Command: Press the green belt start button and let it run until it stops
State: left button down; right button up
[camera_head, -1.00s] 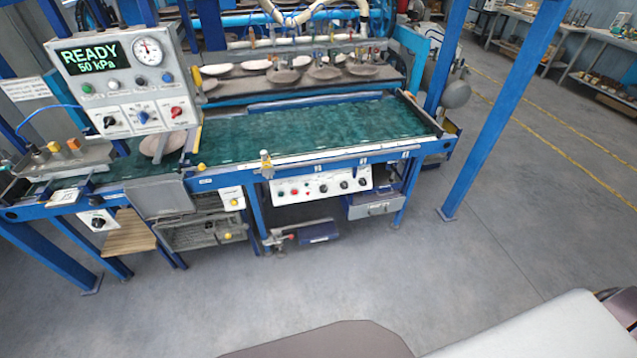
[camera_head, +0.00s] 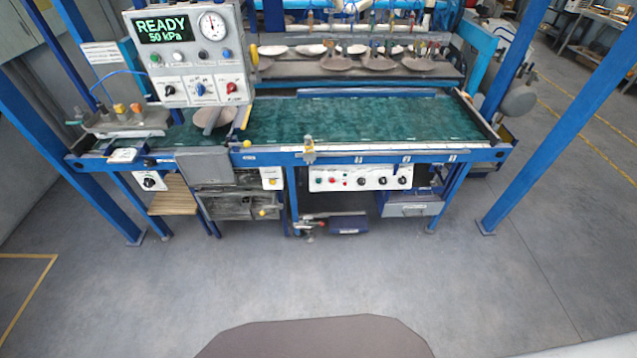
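A grey control box (camera_head: 190,58) hangs at the upper left of the machine. A small green button (camera_head: 155,59) is at the left end of the row under the display, beside other buttons. The green belt (camera_head: 365,118) runs across the blue-framed machine. A plate (camera_head: 212,117) lies at the belt's left, partly hidden by the box's support. Neither of my grippers is in view.
A white panel (camera_head: 360,178) with several knobs and small buttons is on the front below the belt. Several plates (camera_head: 378,63) sit on the rack behind. Blue posts (camera_head: 560,120) stand at both sides. The grey floor (camera_head: 290,275) in front is clear.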

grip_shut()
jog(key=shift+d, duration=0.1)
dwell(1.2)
